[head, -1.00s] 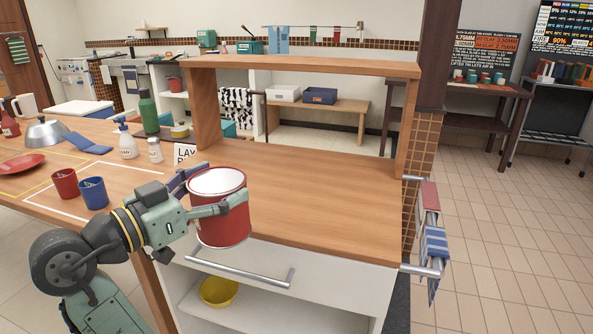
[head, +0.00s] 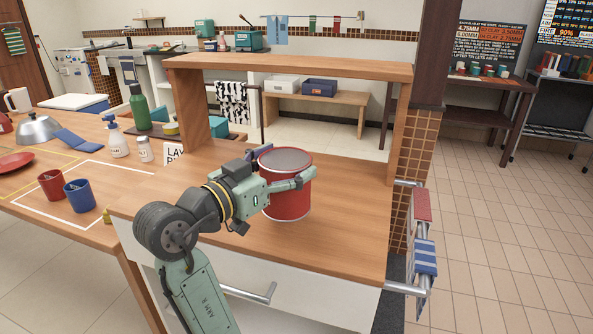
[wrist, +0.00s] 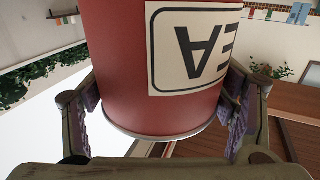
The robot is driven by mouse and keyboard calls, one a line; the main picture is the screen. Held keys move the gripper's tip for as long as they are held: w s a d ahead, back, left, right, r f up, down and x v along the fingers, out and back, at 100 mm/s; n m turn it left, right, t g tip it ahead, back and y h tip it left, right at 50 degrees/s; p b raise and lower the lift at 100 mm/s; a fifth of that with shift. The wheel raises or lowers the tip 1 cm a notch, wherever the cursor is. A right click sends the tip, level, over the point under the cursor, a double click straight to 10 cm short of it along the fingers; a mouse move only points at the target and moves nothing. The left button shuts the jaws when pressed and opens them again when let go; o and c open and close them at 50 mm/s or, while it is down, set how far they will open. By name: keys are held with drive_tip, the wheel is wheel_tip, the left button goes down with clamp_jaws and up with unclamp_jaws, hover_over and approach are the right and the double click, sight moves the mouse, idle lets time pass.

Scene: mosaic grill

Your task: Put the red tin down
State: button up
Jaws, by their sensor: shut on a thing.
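The red tin (head: 286,195) is a large red cylinder with a pale rim, upright over the wooden counter top (head: 345,225) in the head view. My gripper (head: 290,180) is shut on it, with a finger on either side of its body. In the wrist view the tin (wrist: 135,90) fills the middle, with a cream label whose letters appear upside down. The gripper fingers (wrist: 160,115) press on its left and right sides. I cannot tell whether the tin's base touches the counter.
A wooden shelf (head: 290,68) spans above the back of the counter. Left are a blue cup (head: 79,196), a red cup (head: 52,186), a white bottle (head: 116,140) and a green bottle (head: 139,107). Striped cloths (head: 424,257) hang at the right end. Counter right of the tin is clear.

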drive_tip(key=shift+w+d+f, duration=0.1)
drive_tip(key=shift+w+d, duration=0.35)
drive_tip(key=shift+d, duration=0.15)
drive_tip(key=shift+w+d, duration=0.4)
drive_tip(key=shift+d, duration=0.2)
drive_tip(key=shift+f+p, duration=0.6)
drive_tip(key=shift+f, duration=1.15)
drive_tip(key=shift+f, duration=0.1)
drive_tip(key=shift+f, duration=0.15)
drive_tip(key=o, duration=1.5)
drive_tip(key=shift+o, duration=0.2)
